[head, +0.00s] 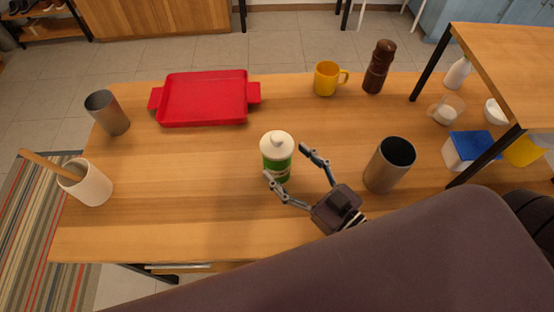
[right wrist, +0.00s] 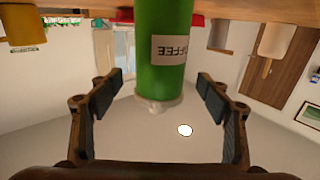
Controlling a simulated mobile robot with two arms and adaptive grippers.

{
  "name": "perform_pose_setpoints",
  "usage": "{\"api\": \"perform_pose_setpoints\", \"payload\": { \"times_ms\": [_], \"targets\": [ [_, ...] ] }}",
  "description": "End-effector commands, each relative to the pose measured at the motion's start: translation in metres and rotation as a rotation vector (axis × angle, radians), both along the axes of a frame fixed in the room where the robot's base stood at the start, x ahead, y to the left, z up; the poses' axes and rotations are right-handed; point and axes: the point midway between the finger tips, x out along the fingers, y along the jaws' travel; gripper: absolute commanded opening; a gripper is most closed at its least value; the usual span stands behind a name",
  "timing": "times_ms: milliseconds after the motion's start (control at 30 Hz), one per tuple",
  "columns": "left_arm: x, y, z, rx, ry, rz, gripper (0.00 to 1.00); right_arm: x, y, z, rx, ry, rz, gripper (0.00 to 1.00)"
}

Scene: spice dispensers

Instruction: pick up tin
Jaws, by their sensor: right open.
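The tin is a green can with a white knobbed lid (head: 276,158), upright near the middle of the wooden table. In the right wrist view the tin (right wrist: 165,50) appears upside down, with a pale label reading COFFEE. My right gripper (head: 286,163) is open, with its fingertips near the tin's right side in the head view. In the right wrist view the open fingers (right wrist: 158,92) stand to either side of the tin's lower picture end. I cannot tell whether they touch it. My left gripper is not in view.
A grey cup (head: 388,170) stands close to the right of my right gripper. A red tray (head: 205,100), yellow mug (head: 326,78) and brown mill (head: 378,68) stand farther back. A grey tumbler (head: 107,114) and white utensil pot (head: 88,186) are left. The table's front middle is clear.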

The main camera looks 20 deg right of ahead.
Motion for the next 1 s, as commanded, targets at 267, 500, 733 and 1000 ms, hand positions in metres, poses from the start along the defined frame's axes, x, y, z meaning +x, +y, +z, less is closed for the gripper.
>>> {"api": "perform_pose_setpoints", "payload": {
  "times_ms": [267,500,733,1000],
  "targets": [
    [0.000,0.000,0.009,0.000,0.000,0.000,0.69,0.033,0.013,-0.001,0.001,-0.003,0.001,0.71],
    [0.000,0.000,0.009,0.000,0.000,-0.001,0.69,0.039,0.016,-0.003,0.000,-0.001,0.001,0.71],
    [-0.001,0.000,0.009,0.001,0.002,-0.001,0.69,0.039,0.016,-0.003,0.000,-0.001,0.001,0.58],
    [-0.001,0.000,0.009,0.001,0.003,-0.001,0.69,0.039,0.016,-0.002,0.000,-0.001,0.001,0.29]
  ]
}}
